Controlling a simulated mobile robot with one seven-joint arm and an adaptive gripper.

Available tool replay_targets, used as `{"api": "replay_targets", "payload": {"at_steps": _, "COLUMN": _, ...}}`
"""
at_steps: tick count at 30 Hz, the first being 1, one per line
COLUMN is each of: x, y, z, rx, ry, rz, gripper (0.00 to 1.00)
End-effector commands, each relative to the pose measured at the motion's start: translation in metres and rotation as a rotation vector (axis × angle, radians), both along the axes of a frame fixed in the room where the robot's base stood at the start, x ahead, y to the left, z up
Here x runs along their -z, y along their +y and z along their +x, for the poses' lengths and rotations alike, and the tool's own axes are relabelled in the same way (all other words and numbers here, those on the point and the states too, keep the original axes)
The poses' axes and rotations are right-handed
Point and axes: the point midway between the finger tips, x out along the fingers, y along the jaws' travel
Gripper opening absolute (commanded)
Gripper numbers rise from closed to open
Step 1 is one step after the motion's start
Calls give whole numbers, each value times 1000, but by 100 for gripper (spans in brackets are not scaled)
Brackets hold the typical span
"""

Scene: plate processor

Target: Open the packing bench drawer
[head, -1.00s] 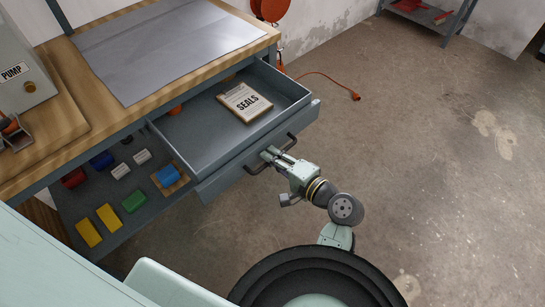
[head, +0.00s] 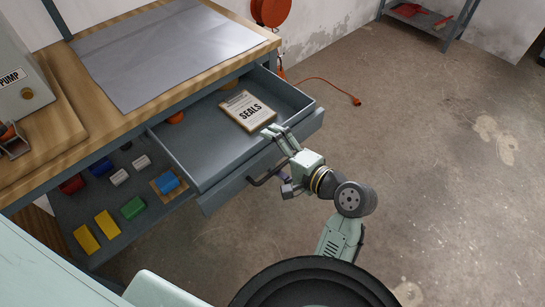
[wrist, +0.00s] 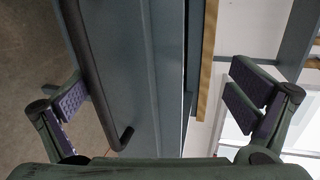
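The packing bench drawer (head: 222,194) is pulled well out from under the bench top in the head view. Its grey tray (head: 195,165) is exposed. The dark bar handle (head: 262,181) is on its front panel. My gripper (head: 276,133) is at the drawer front, its fingers over the top edge. In the wrist view my gripper (wrist: 158,97) has its fingers wide apart. The handle (wrist: 97,85) and the drawer front (wrist: 170,75) show between them, the handle nearer the left finger. Nothing is gripped.
A SEALS clipboard (head: 247,111) lies in the drawer, close beyond my fingertips. Below, a shelf (head: 98,205) holds several coloured blocks. A pump unit (head: 22,90) stands on the bench top at left. An orange cable (head: 330,84) lies on the floor, otherwise open at right.

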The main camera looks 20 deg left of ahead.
Motion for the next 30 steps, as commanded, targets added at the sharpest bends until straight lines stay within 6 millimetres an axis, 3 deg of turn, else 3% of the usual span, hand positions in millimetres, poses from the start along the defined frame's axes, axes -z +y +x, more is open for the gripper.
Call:
{"api": "replay_targets", "payload": {"at_steps": 1, "x": -49, "y": 0, "z": 1, "rx": 16, "ry": -94, "rz": 47, "gripper": 78}}
{"api": "replay_targets", "payload": {"at_steps": 3, "x": -51, "y": -1, "z": 1, "rx": 18, "ry": -94, "rz": 47, "gripper": 78}}
{"api": "replay_targets", "payload": {"at_steps": 9, "x": -52, "y": -2, "z": 1, "rx": 21, "ry": -94, "rz": 46, "gripper": 78}}
{"api": "replay_targets", "payload": {"at_steps": 10, "x": -11, "y": -4, "z": 5, "rx": 11, "ry": 7, "rz": 10, "gripper": 77}}
{"api": "replay_targets", "payload": {"at_steps": 21, "x": -15, "y": -21, "z": -3, "rx": 10, "ry": 8, "rz": 9, "gripper": 64}}
{"api": "replay_targets", "payload": {"at_steps": 23, "x": -16, "y": -24, "z": -5, "rx": 8, "ry": 9, "rz": 8, "gripper": 46}}
{"api": "replay_targets", "payload": {"at_steps": 25, "x": -15, "y": -28, "z": -7, "rx": 6, "ry": 10, "rz": 6, "gripper": 18}}
{"api": "replay_targets", "payload": {"at_steps": 30, "x": -14, "y": -39, "z": -12, "rx": 3, "ry": 17, "rz": 3, "gripper": 18}}
